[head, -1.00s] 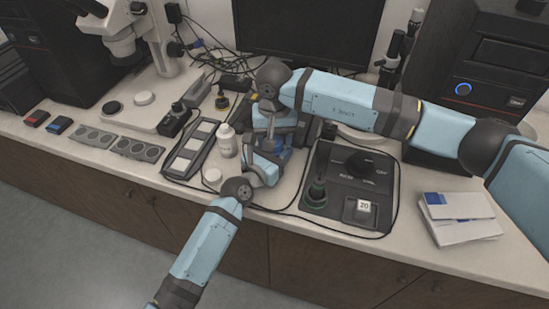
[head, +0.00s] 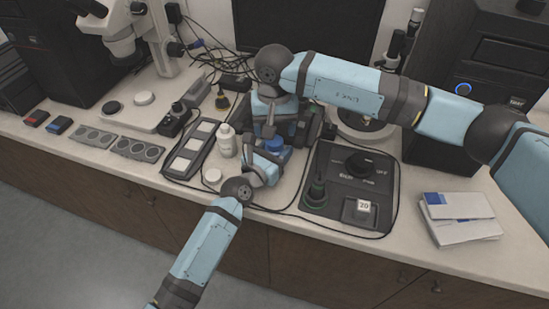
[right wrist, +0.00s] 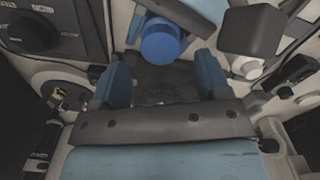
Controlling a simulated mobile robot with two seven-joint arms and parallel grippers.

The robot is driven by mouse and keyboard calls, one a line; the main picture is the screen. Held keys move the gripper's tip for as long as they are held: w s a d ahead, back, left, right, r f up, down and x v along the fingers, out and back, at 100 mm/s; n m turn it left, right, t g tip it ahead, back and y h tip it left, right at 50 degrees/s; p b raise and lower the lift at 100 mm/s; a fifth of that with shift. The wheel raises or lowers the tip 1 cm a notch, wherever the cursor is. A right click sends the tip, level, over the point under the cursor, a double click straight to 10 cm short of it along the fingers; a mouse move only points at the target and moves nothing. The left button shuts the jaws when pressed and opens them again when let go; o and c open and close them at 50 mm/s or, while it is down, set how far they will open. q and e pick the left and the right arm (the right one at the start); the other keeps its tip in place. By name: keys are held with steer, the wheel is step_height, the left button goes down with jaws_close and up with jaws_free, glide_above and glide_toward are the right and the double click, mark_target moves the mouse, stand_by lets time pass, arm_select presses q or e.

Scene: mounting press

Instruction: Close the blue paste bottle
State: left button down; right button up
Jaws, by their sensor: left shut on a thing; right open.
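The blue paste bottle (head: 275,145) stands near the middle of the bench, and its blue top shows between my two grippers. In the right wrist view, the round blue top (right wrist: 160,42) sits just beyond my right fingers. My left gripper (head: 266,163) is shut on the bottle from the front and hides most of its body. My right gripper (right wrist: 163,72) is open, with its two blue fingers apart and nothing between them. In the head view, it is behind the bottle. I cannot tell how tightly the blue top is seated.
A white bottle (head: 226,142) and a white round lid (head: 212,176) stand close to the left. A tray with pale squares (head: 172,168) lies beyond them. A black control box (head: 330,207) is at right, with papers (head: 460,218) farther right.

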steer(key=shift+r, duration=0.5)
steer(key=shift+c, duration=0.4)
step_height(320, 180, up, 4)
steer(key=shift+f, duration=0.2)
steer(key=shift+f, duration=0.1)
steer(key=shift+f, duration=4)
